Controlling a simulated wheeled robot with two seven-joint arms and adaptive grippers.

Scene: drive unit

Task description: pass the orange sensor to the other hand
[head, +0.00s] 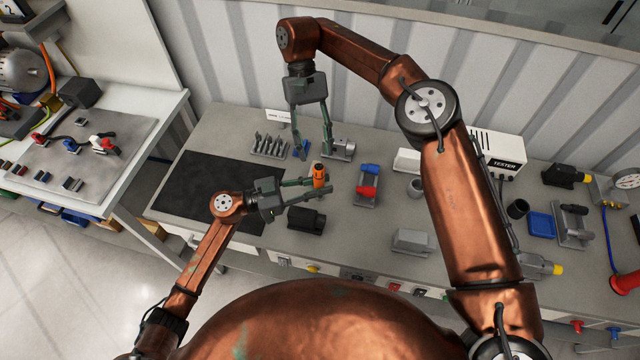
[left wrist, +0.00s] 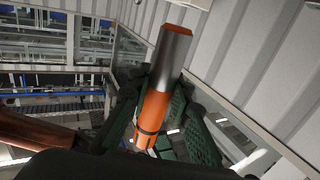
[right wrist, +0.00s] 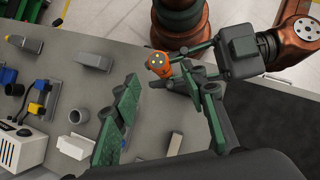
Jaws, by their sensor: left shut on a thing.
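The orange sensor (head: 319,175) is upright in my left gripper (head: 315,188), above the bench. In the left wrist view its orange body (left wrist: 155,108) is between the green fingers, and its silver upper part with an orange end sticks out beyond them. My right gripper (head: 312,152) points down from above, open and empty, its fingertips slightly above and left of the sensor in the head view. In the right wrist view the sensor's dotted orange end (right wrist: 158,65) shows beyond the open fingers, apart from them.
A dark mat (head: 205,185) covers the bench's left part. A black block (head: 306,220), a red and blue part (head: 368,185) on a holder, a grey metal fixture (head: 340,148) and a white tester (head: 497,152) stand around. Some bare grey bench lies between them.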

